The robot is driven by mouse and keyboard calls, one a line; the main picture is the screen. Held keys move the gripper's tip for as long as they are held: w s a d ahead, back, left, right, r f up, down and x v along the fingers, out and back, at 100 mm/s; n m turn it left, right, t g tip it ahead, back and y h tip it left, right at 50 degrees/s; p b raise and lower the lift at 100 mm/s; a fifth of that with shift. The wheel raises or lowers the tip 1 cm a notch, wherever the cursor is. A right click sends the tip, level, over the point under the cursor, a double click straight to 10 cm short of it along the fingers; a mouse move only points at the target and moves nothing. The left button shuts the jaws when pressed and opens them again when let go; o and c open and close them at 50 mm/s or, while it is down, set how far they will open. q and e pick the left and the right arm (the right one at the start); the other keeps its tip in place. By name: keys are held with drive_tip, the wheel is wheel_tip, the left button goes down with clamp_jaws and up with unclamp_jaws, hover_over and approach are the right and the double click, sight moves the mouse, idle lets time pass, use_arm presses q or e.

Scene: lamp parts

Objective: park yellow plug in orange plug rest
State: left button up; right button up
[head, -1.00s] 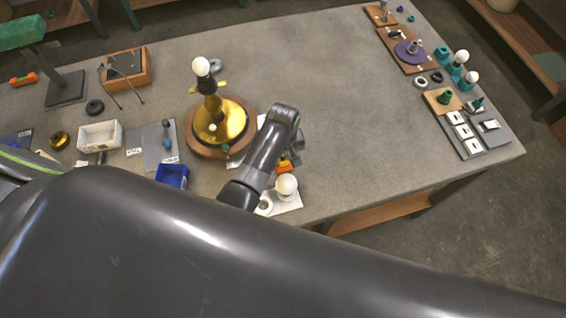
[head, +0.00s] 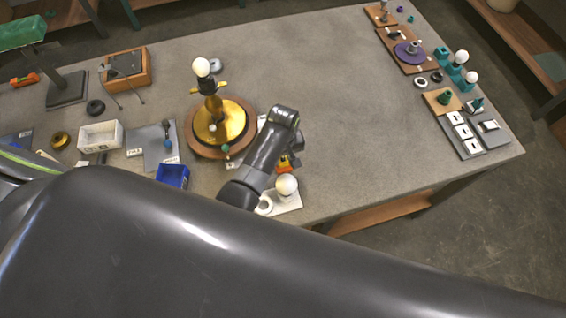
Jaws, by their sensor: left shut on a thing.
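My left arm reaches over the front edge of the table, and its wrist bends down at the far end. My left gripper (head: 292,158) is small and mostly hidden behind that wrist. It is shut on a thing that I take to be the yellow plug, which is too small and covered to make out. A small orange piece (head: 284,168), likely the orange plug rest, shows just below and beside the wrist. I cannot tell whether the plug touches it. My right gripper is not in view.
A lamp with a brass base (head: 228,122) stands left of the wrist. A white bulb (head: 287,184) on a white plate is close in front. A blue bin (head: 173,175) and white tray (head: 100,136) lie left. The table's middle right is clear; several parts line its right edge.

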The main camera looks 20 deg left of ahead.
use_arm(q)
drive_tip(key=shift+f, duration=0.15)
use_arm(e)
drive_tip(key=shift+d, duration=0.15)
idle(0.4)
use_arm(q)
drive_tip(key=o, duration=1.1)
